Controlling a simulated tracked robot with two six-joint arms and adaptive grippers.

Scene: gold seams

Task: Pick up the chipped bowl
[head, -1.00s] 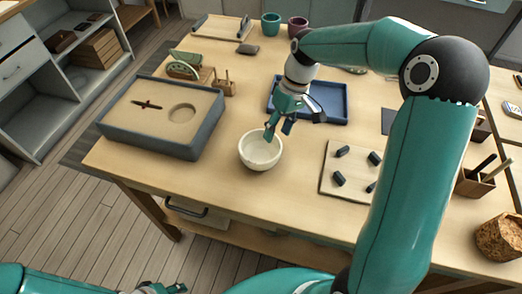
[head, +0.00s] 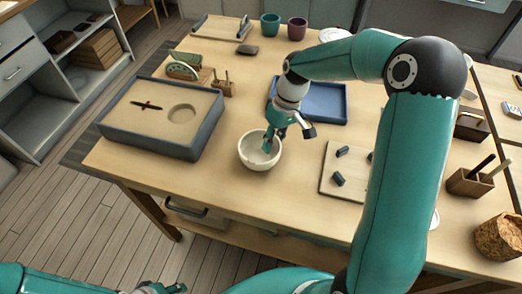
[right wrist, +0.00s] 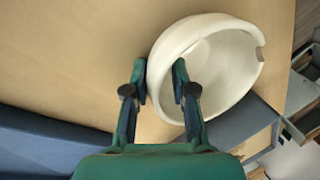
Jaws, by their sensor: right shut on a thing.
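The cream-white chipped bowl (head: 250,162) stands upright on the wooden table near its front edge. In the right wrist view the bowl (right wrist: 222,62) shows a notch in its rim at the right. My right gripper (head: 268,143) is at the bowl's far side and is shut on its wall. In the right wrist view the gripper (right wrist: 160,72) has one finger inside the bowl and the other outside. My left gripper (head: 165,288) is low at the bottom edge, away from the table; its fingers are partly cut off.
A grey box (head: 152,139) with a sand-coloured inset and round recess stands left of the bowl. A blue tray (head: 325,98) lies behind, and a pale board (head: 331,186) with dark pieces is to the right. Two cups, teal (head: 270,25) and purple (head: 297,29), stand at the back.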

